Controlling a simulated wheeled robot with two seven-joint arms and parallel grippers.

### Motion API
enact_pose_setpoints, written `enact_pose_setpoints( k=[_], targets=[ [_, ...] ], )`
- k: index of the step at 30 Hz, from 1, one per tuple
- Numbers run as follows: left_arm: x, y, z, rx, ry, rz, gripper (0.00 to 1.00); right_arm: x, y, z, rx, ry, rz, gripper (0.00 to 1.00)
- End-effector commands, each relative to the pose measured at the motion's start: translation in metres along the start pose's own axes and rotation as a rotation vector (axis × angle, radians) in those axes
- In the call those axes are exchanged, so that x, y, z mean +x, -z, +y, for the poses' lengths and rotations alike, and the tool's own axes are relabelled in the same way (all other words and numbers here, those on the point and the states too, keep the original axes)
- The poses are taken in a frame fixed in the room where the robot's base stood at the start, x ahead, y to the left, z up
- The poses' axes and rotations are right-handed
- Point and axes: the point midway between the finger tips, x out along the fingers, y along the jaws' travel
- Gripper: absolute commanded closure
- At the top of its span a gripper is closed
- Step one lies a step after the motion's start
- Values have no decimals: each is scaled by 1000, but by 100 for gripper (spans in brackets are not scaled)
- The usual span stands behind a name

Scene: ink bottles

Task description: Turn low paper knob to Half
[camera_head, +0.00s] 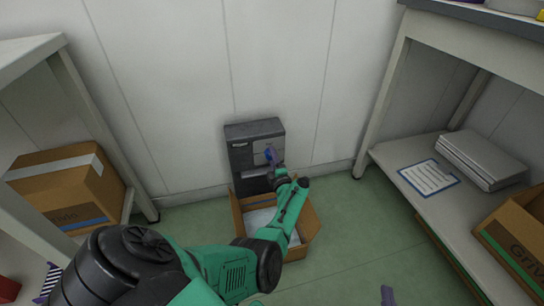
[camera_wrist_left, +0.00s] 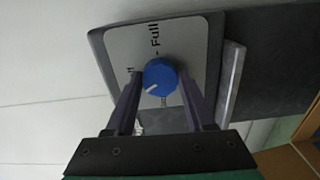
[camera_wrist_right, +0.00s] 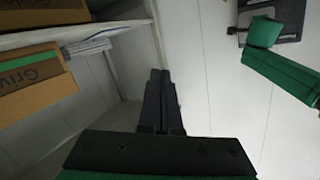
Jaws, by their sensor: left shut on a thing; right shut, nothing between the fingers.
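The blue paper knob (camera_wrist_left: 160,76) sits on a light label plate (camera_wrist_left: 122,48) of the dark wall unit (camera_head: 253,150). A white pointer line on the knob aims toward the lower left in the left wrist view. The word "Full" reads sideways above the knob; other lettering is partly hidden by my fingers. My left gripper (camera_wrist_left: 162,95) has its two fingers on either side of the knob and is shut on it. In the head view, the left gripper (camera_head: 272,158) covers most of the knob. My right gripper (camera_wrist_right: 161,78) is shut and empty, away from the unit.
An open cardboard box (camera_head: 238,213) stands on the floor below the unit. A left shelf holds a closed carton (camera_head: 68,188).

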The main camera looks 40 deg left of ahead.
Motion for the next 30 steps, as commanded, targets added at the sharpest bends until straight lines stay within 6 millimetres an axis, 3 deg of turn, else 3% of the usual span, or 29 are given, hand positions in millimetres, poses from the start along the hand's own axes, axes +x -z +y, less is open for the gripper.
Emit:
enact_pose_setpoints(
  k=[6, 12, 30],
  targets=[
    [-1, -1, 0, 201, 3, -2, 100, -23, -45, -2, 40, -15, -130, 100],
    [-1, -1, -1, 360, 3, -4, 100, -40, -72, -4, 64, -23, -209, 100],
    [-1, -1, -2, 552, 1, -3, 100, -38, -67, -5, 61, -20, -206, 100]
  ],
)
